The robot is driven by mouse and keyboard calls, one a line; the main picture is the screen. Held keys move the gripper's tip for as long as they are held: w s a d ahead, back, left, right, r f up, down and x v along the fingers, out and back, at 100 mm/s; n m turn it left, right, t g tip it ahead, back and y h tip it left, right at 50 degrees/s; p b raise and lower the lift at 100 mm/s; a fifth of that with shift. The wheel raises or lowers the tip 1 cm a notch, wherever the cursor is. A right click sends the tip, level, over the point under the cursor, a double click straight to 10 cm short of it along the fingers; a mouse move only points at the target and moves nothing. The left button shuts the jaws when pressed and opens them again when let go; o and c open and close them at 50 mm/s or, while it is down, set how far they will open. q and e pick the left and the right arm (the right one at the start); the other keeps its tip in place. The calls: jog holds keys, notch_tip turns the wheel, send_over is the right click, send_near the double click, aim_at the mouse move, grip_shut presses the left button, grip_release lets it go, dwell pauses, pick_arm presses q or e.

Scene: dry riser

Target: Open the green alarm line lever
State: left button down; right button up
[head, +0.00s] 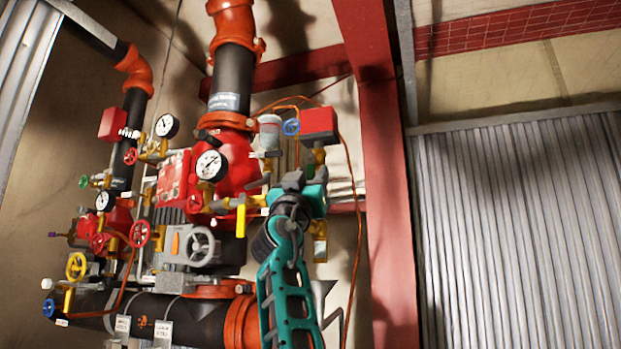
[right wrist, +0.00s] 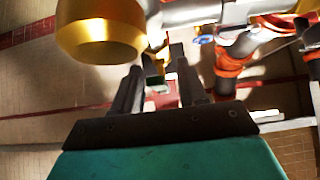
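My right gripper (head: 293,182) is up at the brass and grey fittings on the right of the red valve body, and its teal arm covers part of them. In the right wrist view the right gripper's (right wrist: 158,68) two dark fingers are apart. A small green piece (right wrist: 160,88) on a brass fitting shows between them; it looks like the green lever, but I cannot tell whether a finger touches it. In the head view I cannot make out this lever behind my gripper. My left gripper is not in view.
Around the gripper are a red box (head: 318,122), a blue handwheel (head: 291,127) and a pressure gauge (head: 210,165). A thin orange conduit (head: 357,200) runs down beside a red steel column (head: 385,170). A large brass cylinder (right wrist: 100,38) is close on the left in the wrist view.

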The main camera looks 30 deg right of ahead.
jog(key=b+v, duration=0.4)
jog(key=v, duration=0.9)
jog(key=shift+b, duration=0.3)
jog(key=shift+r, duration=0.1)
